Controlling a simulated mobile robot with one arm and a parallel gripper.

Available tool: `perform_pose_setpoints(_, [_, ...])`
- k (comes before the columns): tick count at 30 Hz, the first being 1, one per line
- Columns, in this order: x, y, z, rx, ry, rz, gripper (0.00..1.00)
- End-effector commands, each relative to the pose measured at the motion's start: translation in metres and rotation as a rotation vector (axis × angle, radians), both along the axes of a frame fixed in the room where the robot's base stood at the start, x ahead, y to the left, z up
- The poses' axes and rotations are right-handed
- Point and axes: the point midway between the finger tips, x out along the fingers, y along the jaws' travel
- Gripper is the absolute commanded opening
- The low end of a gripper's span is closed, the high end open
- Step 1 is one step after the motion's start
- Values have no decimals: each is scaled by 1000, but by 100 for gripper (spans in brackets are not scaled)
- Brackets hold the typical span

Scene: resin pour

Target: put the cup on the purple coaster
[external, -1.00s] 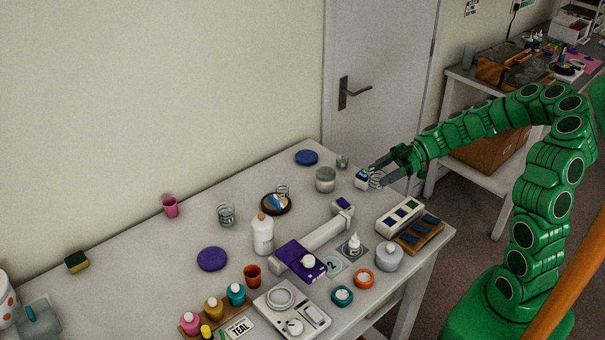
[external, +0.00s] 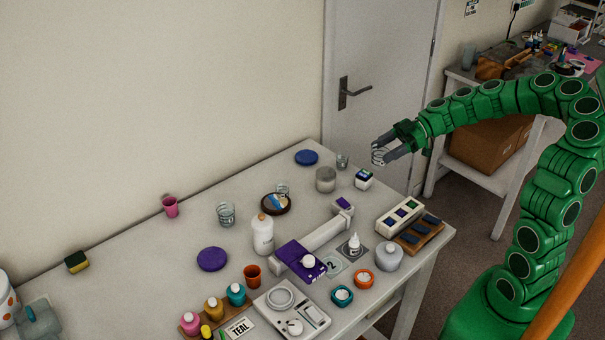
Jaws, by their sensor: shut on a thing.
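My gripper (external: 384,149) is shut on a small clear ringed cup (external: 377,157). It holds the cup in the air above the far right part of the table, clear of the tabletop. The fingers partly hide the cup. A flat round purple-blue disc (external: 212,259), which looks like the purple coaster, lies bare on the table at the left. A similar, bluer disc (external: 306,157) lies bare near the back edge.
A small blue-and-white box (external: 363,179), a grey tin (external: 326,179) and a clear glass (external: 342,161) stand near the cup. A white bottle (external: 262,236) and another clear glass (external: 226,214) stand beside the purple-blue disc. The table's left part has free room.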

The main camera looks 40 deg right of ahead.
Motion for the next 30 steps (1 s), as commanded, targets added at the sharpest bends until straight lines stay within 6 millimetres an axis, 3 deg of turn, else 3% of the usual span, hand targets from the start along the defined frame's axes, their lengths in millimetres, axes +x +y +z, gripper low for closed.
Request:
perform_pose_setpoints(6, [1, 0, 26, -2, -5, -2, 28])
perform_pose_setpoints(17, [20, 24, 17, 1, 0, 52, 28])
perform_pose_setpoints(30, [56, 88, 8, 2, 1, 165, 28])
